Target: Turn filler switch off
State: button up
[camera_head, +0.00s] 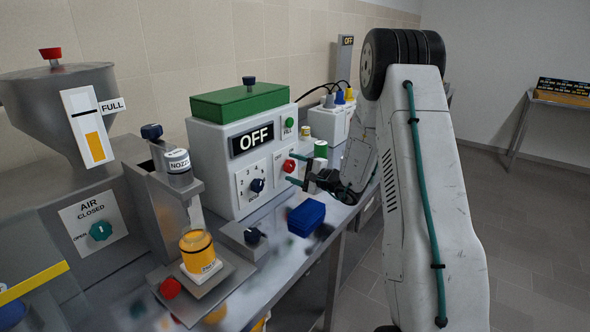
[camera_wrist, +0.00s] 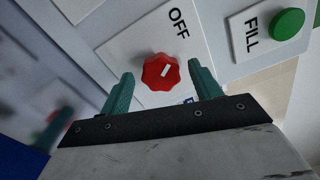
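The filler machine (camera_head: 215,168) is a white box with a green lid, and its display (camera_head: 252,139) reads OFF. On its front is a red rotary switch (camera_head: 289,166), also seen in the wrist view (camera_wrist: 160,71), with an OFF label above it. The white mark on the knob slants up and right, roughly toward OFF. A second label below the knob is mostly hidden by my gripper. My gripper (camera_wrist: 162,72) is open, with one teal finger on each side of the knob. Gaps show between both fingers and the knob.
A green FILL button (camera_wrist: 287,24) sits beside the switch. A dark blue dial (camera_head: 257,185) is on the same front. A blue box (camera_head: 306,217) lies on the bench below. An orange jar (camera_head: 197,251) stands under the nozzle. Bottles and a white unit (camera_head: 331,119) stand behind.

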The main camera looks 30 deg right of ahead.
jog(key=v, duration=0.7)
jog(key=shift+s, duration=0.4)
jog(key=shift+d+r, duration=0.1)
